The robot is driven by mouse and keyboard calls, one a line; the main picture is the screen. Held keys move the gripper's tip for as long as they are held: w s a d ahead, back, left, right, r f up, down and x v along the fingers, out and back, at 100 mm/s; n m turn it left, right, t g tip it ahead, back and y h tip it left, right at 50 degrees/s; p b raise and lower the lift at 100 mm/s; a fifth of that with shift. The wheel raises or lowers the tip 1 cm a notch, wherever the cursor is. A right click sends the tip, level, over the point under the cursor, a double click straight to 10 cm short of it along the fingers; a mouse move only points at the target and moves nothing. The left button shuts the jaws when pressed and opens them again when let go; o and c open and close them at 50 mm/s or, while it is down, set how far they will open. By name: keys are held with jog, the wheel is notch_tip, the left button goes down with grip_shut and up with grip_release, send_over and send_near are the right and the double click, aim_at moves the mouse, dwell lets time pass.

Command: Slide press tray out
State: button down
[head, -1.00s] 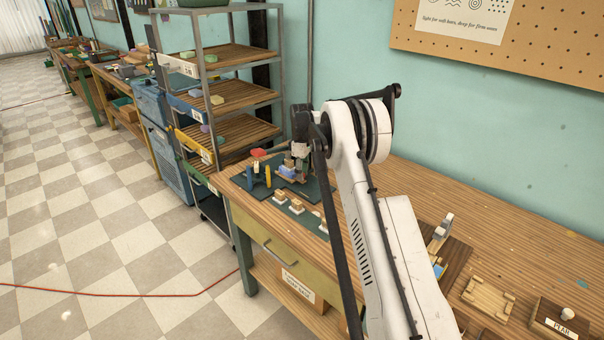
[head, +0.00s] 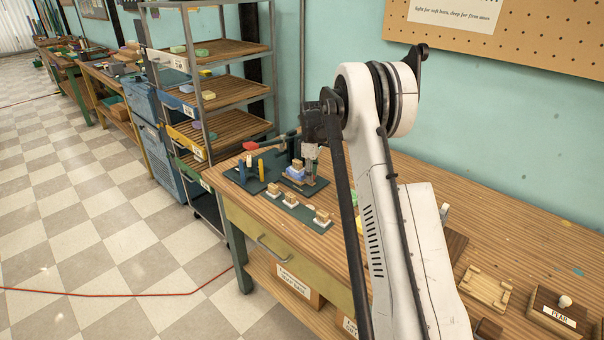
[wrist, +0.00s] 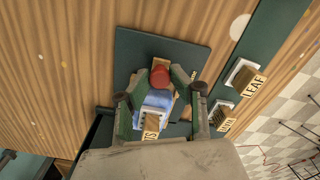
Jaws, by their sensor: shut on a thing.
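My gripper (wrist: 160,78) points down at the workbench with its fingers on either side of a red knob (wrist: 161,76), closed on it. The knob sits at the end of a small wooden press tray (wrist: 161,63), mostly hidden by the fingers and load. In the head view, the blue soap (head: 296,171) is below my gripper (head: 310,168), to the right of the press's red-ended lever (head: 250,145). The tray's underside contact is hidden.
A dark green strip (head: 306,213) carries wooden stamps, including one marked LEAF (wrist: 252,83). Blue and yellow upright sticks (head: 261,167) stand left of the press. A dark green mat (wrist: 135,48) lies under the knob area. A shelf rack (head: 230,90) stands behind.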

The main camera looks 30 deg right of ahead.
jog(key=shift+s+d+b, duration=0.15)
jog(key=shift+s+d, duration=0.1)
jog(key=shift+s, duration=0.45)
jog(key=shift+s+d+b, duration=0.1)
jog(key=shift+s+d, duration=0.1)
jog(key=shift+s, duration=0.45)
jog(key=shift+s+d+b, duration=0.15)
jog(key=shift+s+d, duration=0.1)
jog(key=shift+s, duration=0.45)
jog(key=c, duration=1.5)
grip_release()
jog(key=shift+s+d, duration=0.1)
jog(key=shift+s, duration=0.05)
jog(key=shift+c, duration=0.2)
jog(key=shift+r, duration=0.1)
jog(key=shift+r, duration=0.25)
notch_tip(320, 180, up, 11)
jog(key=shift+r, duration=0.2)
